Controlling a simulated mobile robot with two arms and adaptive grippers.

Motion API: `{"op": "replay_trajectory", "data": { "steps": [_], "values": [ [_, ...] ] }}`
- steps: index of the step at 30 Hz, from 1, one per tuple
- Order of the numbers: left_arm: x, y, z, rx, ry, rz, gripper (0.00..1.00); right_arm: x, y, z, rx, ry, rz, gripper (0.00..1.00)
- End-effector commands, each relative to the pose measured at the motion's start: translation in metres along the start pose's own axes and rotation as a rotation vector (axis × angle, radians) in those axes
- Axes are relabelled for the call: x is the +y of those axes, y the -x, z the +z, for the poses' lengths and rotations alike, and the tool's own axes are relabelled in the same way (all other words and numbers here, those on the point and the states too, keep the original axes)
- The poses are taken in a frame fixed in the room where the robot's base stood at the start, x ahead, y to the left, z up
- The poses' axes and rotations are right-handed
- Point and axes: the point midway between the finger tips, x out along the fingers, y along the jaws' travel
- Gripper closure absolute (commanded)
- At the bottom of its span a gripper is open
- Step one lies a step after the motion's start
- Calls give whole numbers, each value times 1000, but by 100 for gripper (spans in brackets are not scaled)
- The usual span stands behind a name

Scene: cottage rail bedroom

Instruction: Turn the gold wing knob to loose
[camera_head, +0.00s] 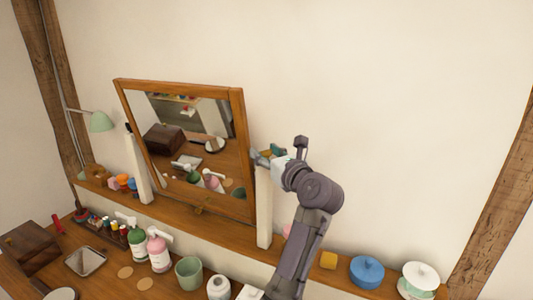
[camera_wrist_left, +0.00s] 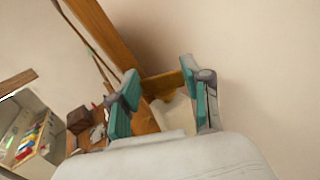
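A tilting mirror in a wooden frame (camera_head: 240,130) stands between two pale posts on the shelf. My left gripper (camera_head: 268,155) is at the top of the right post (camera_head: 264,210), beside the mirror's right edge. In the left wrist view, a flat gold-brown piece, which looks like the wing knob (camera_wrist_left: 162,84), lies between the teal fingertips of the left gripper (camera_wrist_left: 160,78). The fingers are apart on either side of it; whether they touch it is unclear. The gripper hides the knob in the head view. My right gripper is not in view.
A wooden shelf (camera_head: 225,232) runs below the mirror. Green and pink pump bottles (camera_head: 159,254), a green cup (camera_head: 189,273) and a wooden box (camera_head: 30,247) stand in front. A blue lidded pot (camera_head: 367,272) is at right. The wall above is bare.

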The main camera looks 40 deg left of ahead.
Motion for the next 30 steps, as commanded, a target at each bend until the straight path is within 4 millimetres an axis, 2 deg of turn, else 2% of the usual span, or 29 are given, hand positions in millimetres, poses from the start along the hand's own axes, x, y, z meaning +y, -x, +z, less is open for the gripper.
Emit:
{"op": "replay_trajectory", "data": {
  "steps": [1,5,14,30],
  "values": [
    [0,0,0,0,0,0,65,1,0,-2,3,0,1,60],
    [0,0,0,1,0,1,87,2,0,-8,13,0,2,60],
    [-1,0,-3,2,1,41,88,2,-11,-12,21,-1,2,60],
    [-6,-2,-5,2,0,418,88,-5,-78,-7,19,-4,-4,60]
  ]
}}
